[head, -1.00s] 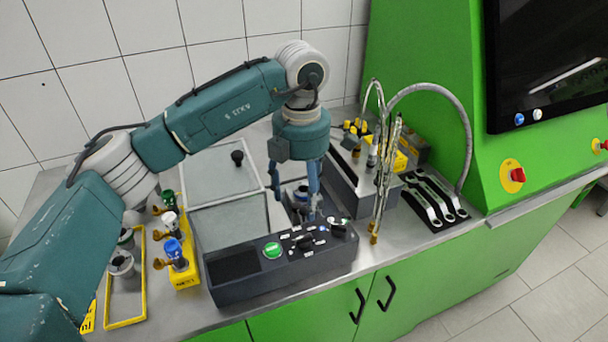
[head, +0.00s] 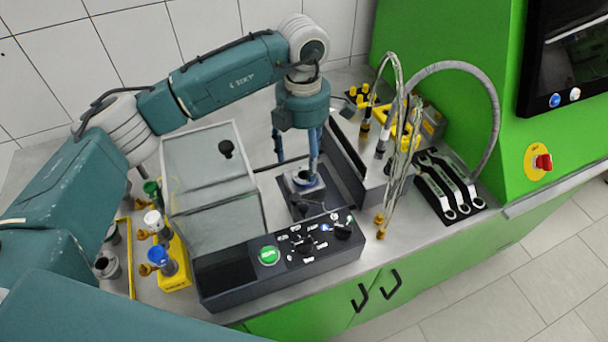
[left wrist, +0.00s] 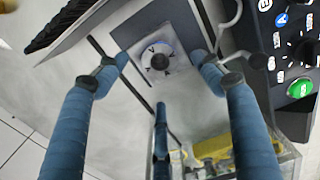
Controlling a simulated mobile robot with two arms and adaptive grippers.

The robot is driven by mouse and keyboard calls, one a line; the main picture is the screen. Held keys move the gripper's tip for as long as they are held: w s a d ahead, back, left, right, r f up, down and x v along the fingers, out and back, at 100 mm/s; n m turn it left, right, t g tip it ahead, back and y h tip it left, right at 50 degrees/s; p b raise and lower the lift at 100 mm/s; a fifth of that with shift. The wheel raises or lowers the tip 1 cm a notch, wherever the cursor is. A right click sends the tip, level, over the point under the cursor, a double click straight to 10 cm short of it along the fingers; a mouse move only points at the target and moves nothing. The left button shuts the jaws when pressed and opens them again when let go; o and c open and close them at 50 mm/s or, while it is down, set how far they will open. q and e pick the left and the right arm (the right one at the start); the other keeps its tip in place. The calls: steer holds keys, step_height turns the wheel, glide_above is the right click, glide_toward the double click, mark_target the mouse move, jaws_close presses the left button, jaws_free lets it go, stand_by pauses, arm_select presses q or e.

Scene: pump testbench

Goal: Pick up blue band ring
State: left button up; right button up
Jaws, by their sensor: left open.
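The blue band ring (head: 305,180) sits on a small dark block fixture inside the testbench, behind the control panel. In the left wrist view it shows as a round grey part with a thin blue edge and dark marks (left wrist: 158,58) on a pale square plate. My left gripper (head: 297,160) points down just above the ring in the head view, with its blue fingers spread. In the left wrist view its fingertips (left wrist: 160,60) stand apart with the ring between them in the picture; I cannot tell whether they touch it. My right gripper is not in view.
A black control panel (head: 285,258) with a green button stands in front of the ring. A clear-lidded box (head: 205,165) is to its left. Metal hoses (head: 400,130) and wrenches (head: 452,185) are to the right. Yellow-based valve parts (head: 172,262) stand at left.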

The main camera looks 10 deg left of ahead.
mark_target(304, 170)
arm_select(q)
step_height(304, 170, down, 4)
steer(key=p, duration=0.2)
steer(key=shift+f+p, duration=0.2)
steer(key=shift+p, duration=0.2)
steer(key=shift+d+f, duration=0.1)
steer(key=shift+f, duration=0.4)
steer(key=c, duration=1.4)
steer(key=shift+c, duration=0.2)
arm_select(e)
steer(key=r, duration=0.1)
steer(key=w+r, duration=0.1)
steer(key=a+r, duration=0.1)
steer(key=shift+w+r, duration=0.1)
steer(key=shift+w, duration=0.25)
arm_select(q)
steer(key=shift+w, duration=0.1)
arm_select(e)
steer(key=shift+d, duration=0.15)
